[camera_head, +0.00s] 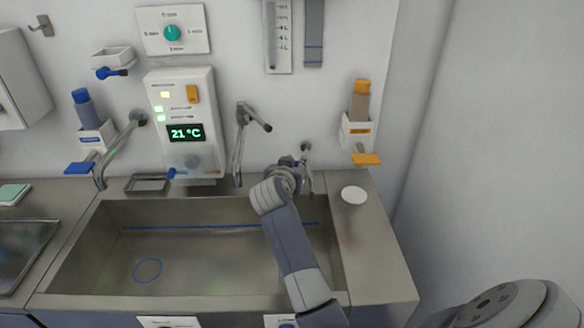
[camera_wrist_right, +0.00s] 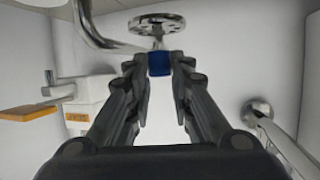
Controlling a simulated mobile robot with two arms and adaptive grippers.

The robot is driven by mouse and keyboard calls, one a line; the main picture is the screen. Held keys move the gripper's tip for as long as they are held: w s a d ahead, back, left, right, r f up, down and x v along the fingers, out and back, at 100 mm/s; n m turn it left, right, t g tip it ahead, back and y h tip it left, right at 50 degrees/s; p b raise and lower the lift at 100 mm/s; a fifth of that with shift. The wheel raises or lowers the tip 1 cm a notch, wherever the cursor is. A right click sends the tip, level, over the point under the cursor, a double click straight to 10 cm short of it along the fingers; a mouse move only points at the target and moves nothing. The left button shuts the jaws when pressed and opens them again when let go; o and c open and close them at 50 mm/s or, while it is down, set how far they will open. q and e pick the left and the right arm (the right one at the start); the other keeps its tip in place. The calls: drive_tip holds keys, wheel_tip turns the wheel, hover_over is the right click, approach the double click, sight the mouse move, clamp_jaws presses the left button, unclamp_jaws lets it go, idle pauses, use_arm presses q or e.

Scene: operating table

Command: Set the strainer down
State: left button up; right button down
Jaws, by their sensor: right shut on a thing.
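The strainer shows in the right wrist view as a round, perforated metal disc (camera_wrist_right: 157,24) on a short stem with a blue grip (camera_wrist_right: 160,64). My right gripper (camera_wrist_right: 159,75) is shut on the blue grip, with one finger on each side. The disc is beyond the fingertips, close to a bent metal pipe. In the head view my right gripper (camera_head: 291,163) is over the back edge of the sink, in front of the wall taps. I cannot make out the strainer there; the arm and gripper seem to hide it. My left gripper is not in view.
A wide steel sink (camera_head: 75,262) lies below my right arm. A white disc (camera_head: 354,195) lies on the counter to its right. An orange-topped dispenser (camera_head: 357,130) hangs on the wall above. Metal taps (camera_head: 240,150) stick out behind the sink. A small tray (camera_head: 147,184) is at the back left.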

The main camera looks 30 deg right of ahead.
drive_tip(key=w+d, duration=0.4)
drive_tip(key=w, duration=0.3)
drive_tip(key=f, duration=0.6)
drive_tip(key=shift+s+a+f+p, duration=0.1)
drive_tip(key=shift+s+f+p, duration=0.1)
drive_tip(key=shift+s+p, duration=0.15)
drive_tip(key=shift+w+f, duration=0.25)
drive_tip(key=shift+f, duration=0.1)
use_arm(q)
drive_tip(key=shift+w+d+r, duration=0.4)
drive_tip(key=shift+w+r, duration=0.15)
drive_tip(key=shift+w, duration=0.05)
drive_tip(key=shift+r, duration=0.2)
use_arm(e)
drive_tip(key=shift+f, duration=0.2)
drive_tip(key=c, duration=1.4)
unclamp_jaws()
drive_tip(key=shift+f, duration=0.1)
drive_tip(key=shift+c, duration=0.2)
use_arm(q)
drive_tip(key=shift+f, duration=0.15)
